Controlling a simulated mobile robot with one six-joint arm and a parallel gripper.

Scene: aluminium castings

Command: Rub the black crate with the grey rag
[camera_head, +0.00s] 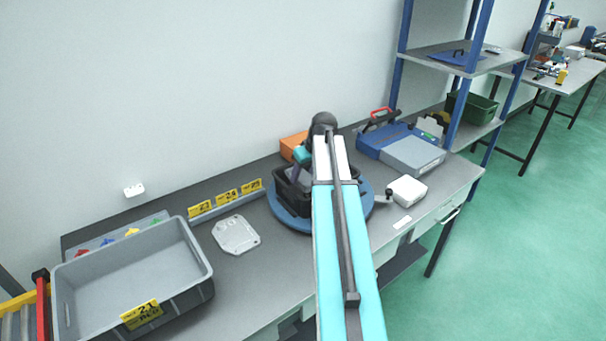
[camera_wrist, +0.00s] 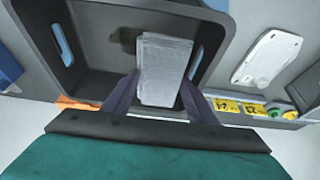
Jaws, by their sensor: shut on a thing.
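The black crate (camera_head: 283,191) stands on a round blue turntable (camera_head: 277,212) on the bench, partly hidden behind my arm. In the wrist view the crate (camera_wrist: 95,62) opens below my gripper, with a dark smudgy patch (camera_wrist: 128,38) on its inside. My gripper (camera_wrist: 160,82) is shut on the grey rag (camera_wrist: 166,62), a folded pale grey block between the two fingers. The rag is over or inside the crate's opening. I cannot tell whether it touches the crate. In the head view the rag is hidden.
A large grey bin (camera_head: 130,270) stands at the left of the bench. A pale flat casting (camera_head: 236,235) lies between it and the turntable. Yellow number labels (camera_head: 227,196) line the back. A blue case (camera_head: 385,138) and a small white box (camera_head: 408,190) are at the right.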

